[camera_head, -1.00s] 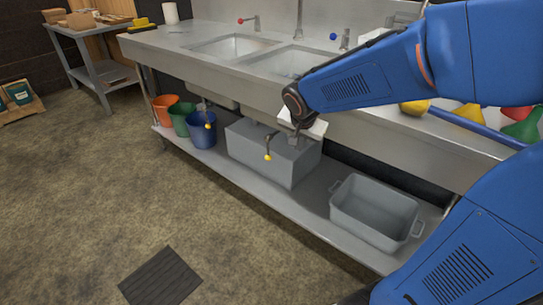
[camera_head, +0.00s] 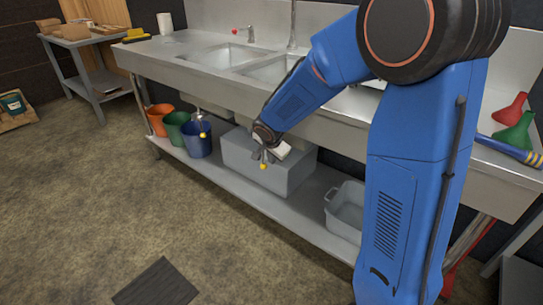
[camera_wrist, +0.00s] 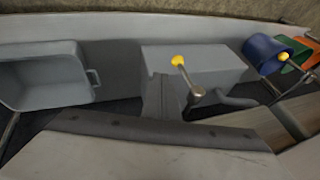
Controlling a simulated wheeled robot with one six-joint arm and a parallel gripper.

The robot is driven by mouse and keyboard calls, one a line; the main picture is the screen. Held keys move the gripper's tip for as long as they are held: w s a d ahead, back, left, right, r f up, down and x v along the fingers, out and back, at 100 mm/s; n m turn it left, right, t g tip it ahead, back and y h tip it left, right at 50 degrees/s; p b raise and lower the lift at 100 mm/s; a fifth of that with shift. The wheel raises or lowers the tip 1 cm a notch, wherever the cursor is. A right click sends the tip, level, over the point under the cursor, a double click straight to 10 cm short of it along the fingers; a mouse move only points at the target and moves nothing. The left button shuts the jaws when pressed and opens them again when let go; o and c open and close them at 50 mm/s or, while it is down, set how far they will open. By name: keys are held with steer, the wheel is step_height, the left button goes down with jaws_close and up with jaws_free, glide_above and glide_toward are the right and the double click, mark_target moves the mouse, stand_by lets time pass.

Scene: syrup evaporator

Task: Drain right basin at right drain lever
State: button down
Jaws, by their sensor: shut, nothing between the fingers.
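The right drain lever ends in a yellow knob (camera_head: 263,166) under the right basin (camera_head: 268,70), which my arm partly covers. In the wrist view the lever's yellow knob (camera_wrist: 178,61) leads along a thin rod to a round metal pivot. My gripper (camera_head: 263,155) is low beside this lever, in front of the grey box under the counter. In the wrist view the shut, empty fingers of my gripper (camera_wrist: 162,80) are just left of the rod. I cannot tell whether they touch it. The left drain lever's yellow knob (camera_head: 202,135) hangs farther left.
A grey box (camera_head: 285,175) stands on the lower shelf behind the lever. Blue (camera_head: 197,140), green (camera_head: 176,128) and orange (camera_head: 157,118) buckets stand left of it. A grey tub (camera_head: 343,212) is to the right. Open floor lies in front, with a dark mat (camera_head: 157,284).

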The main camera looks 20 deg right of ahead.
mark_target(263, 157)
steer(key=w+a+x, duration=0.1)
steer(key=x, duration=0.7)
steer(key=shift+w+a+r, duration=0.2)
steer(key=shift+w+a, duration=0.1)
steer(key=shift+a, duration=0.05)
